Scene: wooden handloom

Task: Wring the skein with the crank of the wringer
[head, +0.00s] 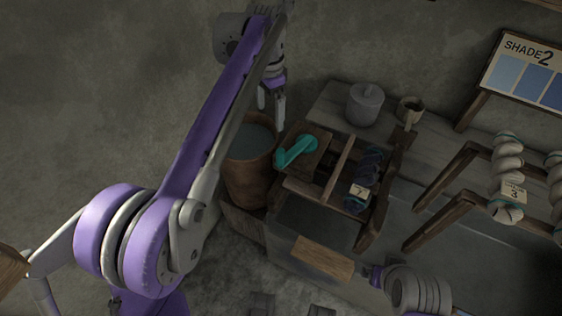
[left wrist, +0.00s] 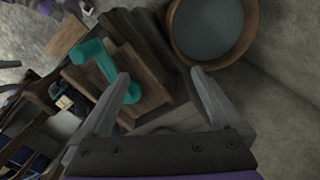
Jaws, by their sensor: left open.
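The teal crank (head: 296,150) sits on the wooden wringer (head: 318,190), at its left end beside the bucket; it also shows in the left wrist view (left wrist: 103,62). The dark blue skein (head: 370,165), tagged 7, is in the wringer's frame at the right. My left gripper (head: 272,105) is open and empty, above and behind the crank, apart from it. In the left wrist view its fingertips (left wrist: 160,78) spread beside the crank. My right gripper (head: 370,273) is at the right end of a flat wooden board (head: 322,258); its fingers are hidden.
A brown bucket (head: 248,178) of dark liquid stands left of the wringer. Behind it, a bench (head: 325,105) holds a grey lidded pot (head: 365,104) and a cup (head: 409,112).

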